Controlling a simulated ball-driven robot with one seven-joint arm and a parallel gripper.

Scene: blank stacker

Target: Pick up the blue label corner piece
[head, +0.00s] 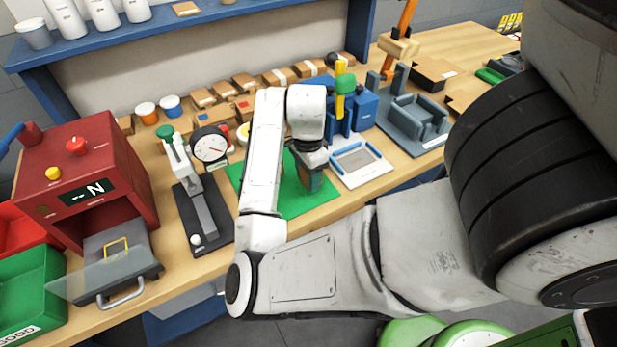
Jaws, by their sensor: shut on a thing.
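My gripper (312,160) points down over the green mat (290,203) in the middle of the workbench. It is shut on a small dark block (313,181), which shows just below the fingers with a greenish face and a brownish side. The fingertips are partly hidden by my own wrist, and I cannot tell whether the block touches the mat. No blue label can be made out on the block at this size, so I cannot tell whether it is the blue label corner piece.
A dial gauge (209,146) on a dark stand is left of the mat. A red machine (87,180) with an open drawer stands further left. A grey tray (362,164) and blue-grey fixture (415,122) lie right. Several brown blocks line the back.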

